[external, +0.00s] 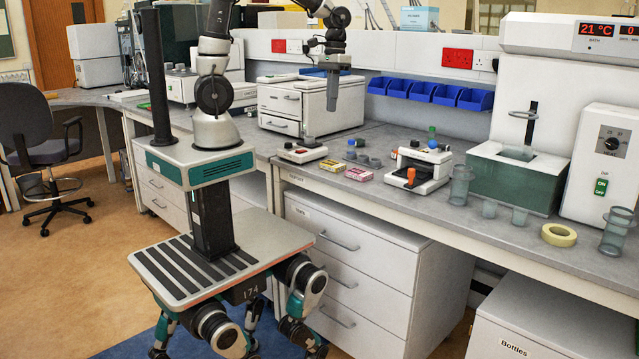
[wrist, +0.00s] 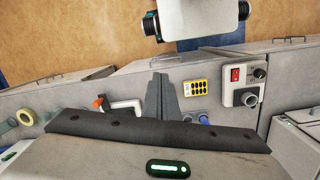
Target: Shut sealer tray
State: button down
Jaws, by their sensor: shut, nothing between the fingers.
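A white bench press (external: 425,163) with an orange-handled front part (external: 409,177) and a blue knob on top stands at mid bench in the external view. It looks like the sealer with its tray at the front, but how far the tray is out is not clear. Part of it, with the orange handle, shows at left in the wrist view (wrist: 122,106). My gripper (external: 332,106) points down above the bench, left of the press and apart from it. Its fingers (wrist: 161,78) are together and empty in the wrist view.
A small device with a red switch (external: 302,150), a yellow blister pack (external: 331,165), a pink one (external: 358,174) and grey pots (external: 368,160) lie left of the press. A white drawer cabinet (external: 290,105) stands behind. A water bath (external: 510,178) and beakers stand right.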

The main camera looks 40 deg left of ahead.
notch_tip(320, 180, down, 8)
jog(key=s+d+f+m+y+b, duration=0.1)
jog(key=d+m+y+b, duration=0.15)
jog(key=m+y, duration=0.35)
jog(key=m+t+h+b, duration=0.2)
jog(key=m+t+b, duration=0.7)
jog(key=m+t, duration=1.25)
send_near(410, 174)
jog(key=w+m+g, duration=0.1)
jog(key=w+r, duration=0.1)
jog(key=w, duration=0.1)
jog(key=w+a+r+m+g, duration=0.1)
jog(key=w, duration=0.1)
jog(key=shift+w+r+m+g, duration=0.2)
jog(key=shift+w+m+g, duration=0.05)
jog(key=shift+m+g, duration=0.1)
jog(key=shift+w, duration=0.3)
